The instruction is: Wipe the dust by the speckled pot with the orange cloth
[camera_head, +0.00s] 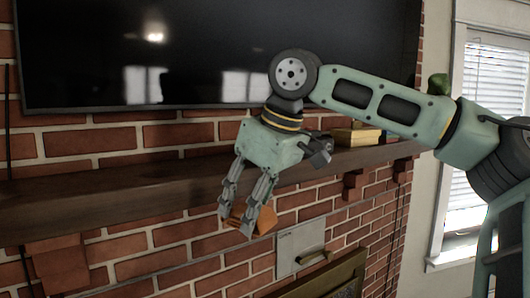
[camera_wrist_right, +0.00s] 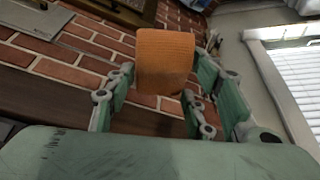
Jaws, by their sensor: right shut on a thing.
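My right gripper (camera_head: 235,223) is shut on the orange cloth (camera_head: 263,221) and points down in front of the mantel shelf (camera_head: 110,193). The cloth hangs at the fingertips, partly hidden by them, in front of the brick wall. In the right wrist view the cloth (camera_wrist_right: 165,60) shows as a flat orange block between the fingers (camera_wrist_right: 160,88). I cannot make out the speckled pot or the dust in either view. My left gripper is not in view.
A yellow block-like thing (camera_head: 357,136) lies on the shelf to the right, behind my right gripper. A dark television (camera_head: 190,50) hangs above the shelf. A grey panel (camera_head: 300,247) is on the bricks below. The left stretch of shelf looks clear.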

